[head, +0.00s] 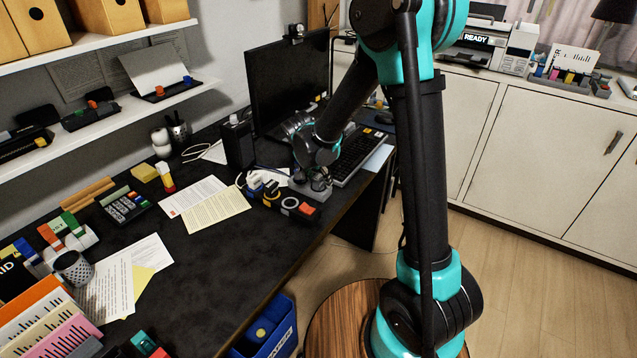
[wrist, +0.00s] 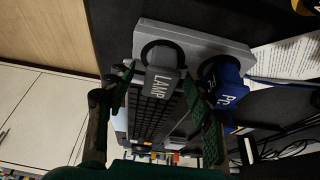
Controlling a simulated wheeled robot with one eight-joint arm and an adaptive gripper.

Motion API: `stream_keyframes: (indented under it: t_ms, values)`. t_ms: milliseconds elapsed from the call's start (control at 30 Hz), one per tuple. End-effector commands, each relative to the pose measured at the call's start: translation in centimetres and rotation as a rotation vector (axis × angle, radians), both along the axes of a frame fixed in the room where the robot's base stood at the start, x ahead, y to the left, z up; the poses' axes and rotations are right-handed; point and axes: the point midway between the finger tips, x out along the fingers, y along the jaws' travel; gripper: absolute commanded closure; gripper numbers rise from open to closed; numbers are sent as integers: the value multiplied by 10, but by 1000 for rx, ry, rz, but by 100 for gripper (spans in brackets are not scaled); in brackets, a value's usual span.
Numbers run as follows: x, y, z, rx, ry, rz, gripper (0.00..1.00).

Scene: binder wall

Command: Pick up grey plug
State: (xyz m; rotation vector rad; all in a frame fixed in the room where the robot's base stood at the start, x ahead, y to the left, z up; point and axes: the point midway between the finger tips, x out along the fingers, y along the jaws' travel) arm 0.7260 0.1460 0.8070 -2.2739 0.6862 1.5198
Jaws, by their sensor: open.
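The grey plug (wrist: 164,82), marked LAMP, sits in a light grey socket block (wrist: 200,42) in the wrist view. My gripper (wrist: 158,88) is open, with one finger on each side of the grey plug; I cannot tell whether either touches it. A blue plug (wrist: 226,84) sits in the same block, close beside the right finger. In the head view my gripper (head: 316,172) is low over the grey block (head: 314,193) near the desk's front edge, and mostly hides the plugs.
The keyboard (head: 353,158) lies to the right and a monitor (head: 290,85) stands behind. Papers (head: 205,203) lie on the left.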

Motion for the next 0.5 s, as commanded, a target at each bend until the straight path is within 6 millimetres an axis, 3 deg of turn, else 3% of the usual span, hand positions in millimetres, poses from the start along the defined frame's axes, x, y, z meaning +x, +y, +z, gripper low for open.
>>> stream_keyframes:
  t_ms: [200,500]
  values:
    - [0,0,-1,0,0,0,47]
    - [0,0,0,0,0,0,84]
